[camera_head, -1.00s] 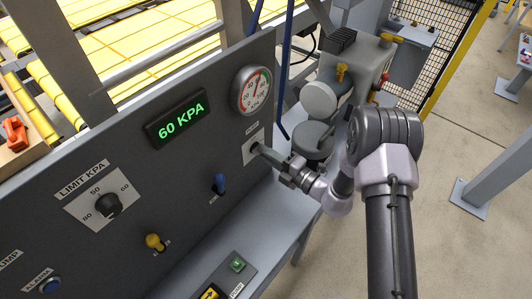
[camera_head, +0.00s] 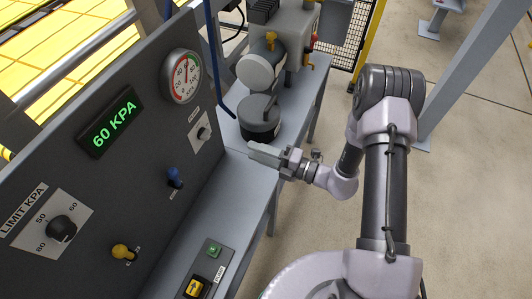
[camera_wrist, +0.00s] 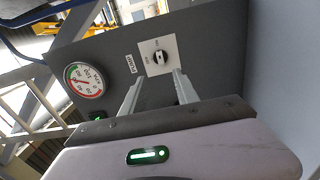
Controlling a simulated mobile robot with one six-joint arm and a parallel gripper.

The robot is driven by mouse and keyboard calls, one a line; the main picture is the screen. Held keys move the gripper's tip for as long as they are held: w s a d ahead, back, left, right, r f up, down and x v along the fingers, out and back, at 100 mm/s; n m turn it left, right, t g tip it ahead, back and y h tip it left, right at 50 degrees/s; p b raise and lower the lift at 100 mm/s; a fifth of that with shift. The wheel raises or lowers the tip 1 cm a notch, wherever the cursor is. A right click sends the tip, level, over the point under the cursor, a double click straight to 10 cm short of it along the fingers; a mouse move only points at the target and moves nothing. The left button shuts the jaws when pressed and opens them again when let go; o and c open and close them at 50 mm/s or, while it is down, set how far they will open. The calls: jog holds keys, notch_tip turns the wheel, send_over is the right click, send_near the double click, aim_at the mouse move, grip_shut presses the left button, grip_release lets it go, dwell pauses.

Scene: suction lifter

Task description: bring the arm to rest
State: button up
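My gripper (camera_head: 252,149) is over the grey bench in the head view, apart from the dark control panel (camera_head: 120,190) and to the right of its small knob (camera_head: 203,133). In the wrist view my two gripper fingers (camera_wrist: 158,90) stand apart with nothing between them. The black knob (camera_wrist: 160,57) on its white plate lies beyond the fingertips. My arm is bent, with its elbow raised over the floor to the right of the bench.
A pump unit (camera_head: 262,115) stands behind my gripper. Open floor (camera_head: 480,180) lies right.

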jog(key=shift+v, duration=1.6)
jog(key=shift+a, duration=0.1)
